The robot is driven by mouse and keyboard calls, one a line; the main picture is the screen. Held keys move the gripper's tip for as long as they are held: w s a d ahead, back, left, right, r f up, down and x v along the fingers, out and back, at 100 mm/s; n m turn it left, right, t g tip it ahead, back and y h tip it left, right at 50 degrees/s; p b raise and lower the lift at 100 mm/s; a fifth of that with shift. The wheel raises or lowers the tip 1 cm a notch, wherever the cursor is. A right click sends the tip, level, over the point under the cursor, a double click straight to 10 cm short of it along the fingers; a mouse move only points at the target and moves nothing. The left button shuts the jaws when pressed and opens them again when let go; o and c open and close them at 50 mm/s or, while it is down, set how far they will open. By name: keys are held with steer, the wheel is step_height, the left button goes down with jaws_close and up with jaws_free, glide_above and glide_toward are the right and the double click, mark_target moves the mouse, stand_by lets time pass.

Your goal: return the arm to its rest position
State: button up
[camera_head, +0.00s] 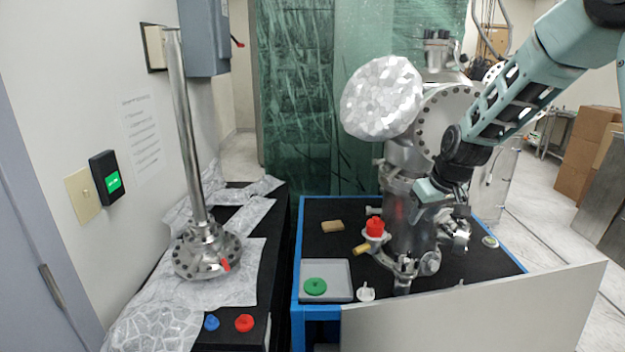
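My teal and black arm (520,85) reaches in from the upper right, angled down and left. My gripper (440,208) is at its lower end, in front of the steel vacuum chamber (402,215). The fingers blend with the metal parts behind them, so I cannot tell whether they are open or shut, touching the chamber or holding something.
The chamber stands on a blue-framed, black-topped cart (320,210), with a foil-covered port (382,97). A red-capped valve (375,228), a grey tray (327,270) with a green disc (315,286) and a tan block (332,226) are nearby. A steel column (188,130) stands left.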

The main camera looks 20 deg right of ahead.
steer(key=s+a+r+n+g+y, duration=0.1)
steer(key=s+a+n, duration=0.1)
steer(key=s+a, duration=0.65)
steer(key=s+a+r+n+g+y, duration=0.15)
steer(key=s+a, duration=0.25)
steer(key=a, duration=1)
steer(key=s+a+n+g+h, duration=0.1)
steer(key=s+a+n, duration=0.1)
steer(key=s, duration=0.8)
steer(key=s+a+n+g+h, duration=0.1)
steer(key=s+a, duration=0.4)
steer(key=s, duration=0.4)
steer(key=shift+s+n, duration=0.35)
